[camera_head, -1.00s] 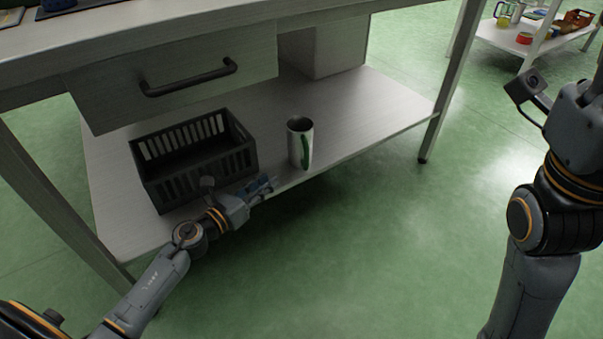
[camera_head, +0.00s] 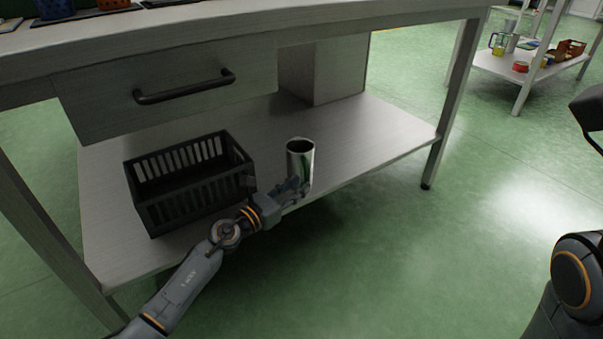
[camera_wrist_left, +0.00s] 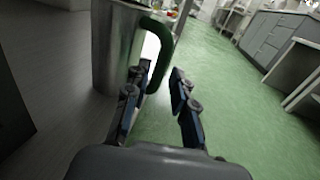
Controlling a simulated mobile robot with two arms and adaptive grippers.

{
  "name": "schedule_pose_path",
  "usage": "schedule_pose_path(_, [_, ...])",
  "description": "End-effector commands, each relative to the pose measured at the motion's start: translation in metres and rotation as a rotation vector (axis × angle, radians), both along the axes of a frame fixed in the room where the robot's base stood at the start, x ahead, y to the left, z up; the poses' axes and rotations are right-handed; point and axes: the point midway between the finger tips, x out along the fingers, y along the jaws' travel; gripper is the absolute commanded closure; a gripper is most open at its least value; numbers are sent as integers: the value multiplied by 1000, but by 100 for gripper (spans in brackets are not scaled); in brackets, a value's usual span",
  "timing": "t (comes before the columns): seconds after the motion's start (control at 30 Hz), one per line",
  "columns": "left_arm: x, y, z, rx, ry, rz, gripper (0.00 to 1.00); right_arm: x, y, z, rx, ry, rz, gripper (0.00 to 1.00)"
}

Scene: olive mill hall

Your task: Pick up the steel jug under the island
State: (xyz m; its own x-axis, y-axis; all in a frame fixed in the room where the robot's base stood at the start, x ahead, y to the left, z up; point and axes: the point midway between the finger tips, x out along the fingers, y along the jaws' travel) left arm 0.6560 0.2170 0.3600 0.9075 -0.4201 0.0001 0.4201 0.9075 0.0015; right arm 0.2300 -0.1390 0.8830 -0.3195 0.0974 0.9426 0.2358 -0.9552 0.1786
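The steel jug (camera_head: 301,160) stands upright on the lower shelf (camera_head: 375,135) of the island, near its front edge. My left gripper (camera_head: 292,190) is at the front of the jug, low on its side. In the left wrist view the jug (camera_wrist_left: 110,50) is at upper left with its dark green handle (camera_wrist_left: 162,45) toward me. The left gripper's fingers (camera_wrist_left: 160,98) are apart, and the handle's lower end is between them, closer to the left finger. Whether a finger touches the handle is unclear.
A dark slatted crate (camera_head: 195,185) sits on the shelf left of the jug. A drawer with a dark handle (camera_head: 185,87) hangs above it. A table leg (camera_head: 455,105) stands at right. Green floor in front is clear. Another shelf unit (camera_head: 510,67) is at far right.

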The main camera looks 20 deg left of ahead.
Motion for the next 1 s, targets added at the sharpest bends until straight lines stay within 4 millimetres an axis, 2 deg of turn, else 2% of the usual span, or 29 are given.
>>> schedule_pose_path(0.1, [18,-10,-6,-3,-3,-2,75,-16,0,-1,0,-45,-1,60])
schedule_pose_path(0.23, [33,-16,-5,-2,-1,-1,75,-17,0,-3,-1,-46,-1,60])
schedule_pose_path(0.53, [37,-18,-4,-1,0,-1,75,-17,1,-2,-1,-48,-2,60])
schedule_pose_path(0.57, [37,-18,-4,-1,0,-1,79,-17,1,-3,-1,-48,-2,60])
schedule_pose_path(0.67, [37,-18,-4,-1,0,-1,99,-17,1,-3,-1,-48,-2,60])
schedule_pose_path(1.0, [37,-18,-2,-1,-3,0,100,-17,1,-3,-2,-49,-1,60])
